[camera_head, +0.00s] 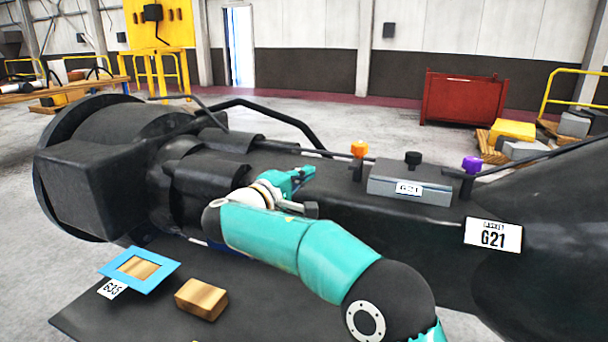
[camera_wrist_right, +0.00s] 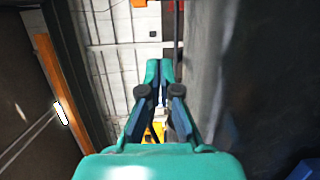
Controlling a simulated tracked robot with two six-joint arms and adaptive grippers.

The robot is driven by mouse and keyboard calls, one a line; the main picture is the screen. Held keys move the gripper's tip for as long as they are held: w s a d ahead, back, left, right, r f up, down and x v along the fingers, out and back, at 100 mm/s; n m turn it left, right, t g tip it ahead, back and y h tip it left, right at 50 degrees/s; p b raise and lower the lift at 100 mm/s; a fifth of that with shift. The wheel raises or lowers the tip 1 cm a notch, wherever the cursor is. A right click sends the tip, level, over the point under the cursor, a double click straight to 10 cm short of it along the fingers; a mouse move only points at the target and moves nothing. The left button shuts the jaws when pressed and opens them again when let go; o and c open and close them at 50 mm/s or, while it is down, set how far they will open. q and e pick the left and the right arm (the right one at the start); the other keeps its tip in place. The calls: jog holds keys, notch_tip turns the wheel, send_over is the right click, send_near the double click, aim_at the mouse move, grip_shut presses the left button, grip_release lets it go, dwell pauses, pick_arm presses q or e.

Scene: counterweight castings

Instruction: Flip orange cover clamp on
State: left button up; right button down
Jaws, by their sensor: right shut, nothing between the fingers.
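The orange cover clamp (camera_head: 359,149) is an orange knob on a short dark post at the left end of a grey cover box (camera_head: 437,187). The box has a black knob (camera_head: 413,158) and a G21 label, and sits on the dark casting (camera_head: 340,180). A purple-topped clamp (camera_head: 471,165) stands at the box's right end. My right gripper (camera_head: 304,173) is teal, shut and empty, left of the orange clamp and apart from it. In the right wrist view its fingertips (camera_wrist_right: 159,68) are together. My left gripper is not in view.
A blue frame (camera_head: 112,266) and a wooden block (camera_head: 201,299) lie on a dark surface at the lower left. A black curved bar (camera_head: 270,113) runs behind my gripper. A red bin (camera_head: 463,99) stands far back on open floor.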

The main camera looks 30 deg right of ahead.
aim_at(357, 155)
jog(key=p+x, duration=0.2)
jog(key=x, duration=0.5)
jog(key=shift+d+r, duration=0.1)
jog(key=shift+d, duration=0.15)
jog(key=s, duration=0.1)
jog(key=s+d, duration=0.1)
jog(key=shift+s+d, duration=0.3)
jog(key=shift+d, duration=0.05)
jog(key=shift+s+d, duration=0.3)
